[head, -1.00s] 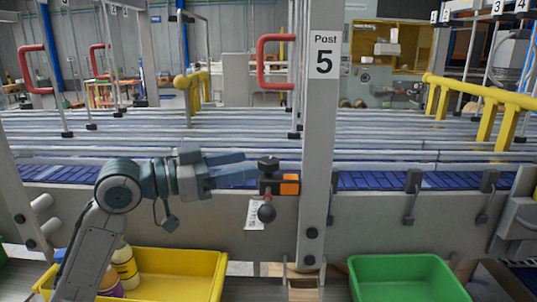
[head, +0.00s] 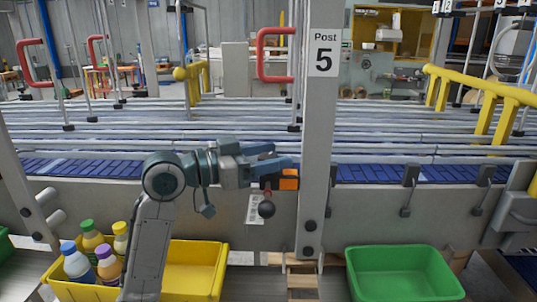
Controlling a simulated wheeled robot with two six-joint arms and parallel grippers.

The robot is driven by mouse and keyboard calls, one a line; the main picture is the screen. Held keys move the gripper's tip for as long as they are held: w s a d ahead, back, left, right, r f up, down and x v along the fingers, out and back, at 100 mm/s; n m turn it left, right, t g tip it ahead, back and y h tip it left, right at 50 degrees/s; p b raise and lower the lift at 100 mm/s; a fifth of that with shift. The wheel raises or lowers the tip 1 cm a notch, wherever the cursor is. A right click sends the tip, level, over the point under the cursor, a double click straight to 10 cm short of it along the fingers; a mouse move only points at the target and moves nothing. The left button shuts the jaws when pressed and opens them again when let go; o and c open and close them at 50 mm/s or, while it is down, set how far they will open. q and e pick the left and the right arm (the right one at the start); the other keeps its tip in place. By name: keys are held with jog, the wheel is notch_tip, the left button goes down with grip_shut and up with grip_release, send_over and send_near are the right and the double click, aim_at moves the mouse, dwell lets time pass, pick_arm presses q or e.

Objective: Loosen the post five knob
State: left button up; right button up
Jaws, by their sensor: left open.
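The post five clamp is a dark block with an orange part (head: 289,179) on the left side of the grey post (head: 319,125) labelled "Post 5". A round black ball-shaped knob (head: 267,209) hangs below the block. The black knob on top of the block is now mostly hidden by my left gripper's fingers. My left gripper (head: 275,158) points right, with its fingers open at the top of the clamp, beside or around that top knob. I cannot tell whether they touch it. My right gripper is not in view.
A yellow bin (head: 190,268) with several capped bottles (head: 90,240) stands below left, partly behind my left arm. A green bin (head: 400,275) stands empty below right. Rails and a blue conveyor (head: 80,168) run behind the post. A yellow guard rail (head: 480,88) is at right.

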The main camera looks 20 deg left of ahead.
pick_arm(q)
jog(key=c, duration=1)
jog(key=shift+r+n+t+y+p, duration=0.15)
jog(key=shift+n+t+y+p, duration=0.35)
jog(key=shift+t+p, duration=0.15)
jog(key=shift+n+t+y+p, duration=0.75)
jog(key=shift+n+y+p, duration=0.05)
jog(key=shift+y, duration=0.2)
jog(key=shift+n+y, duration=0.3)
jog(key=o, duration=1)
jog(key=shift+f, duration=0.2)
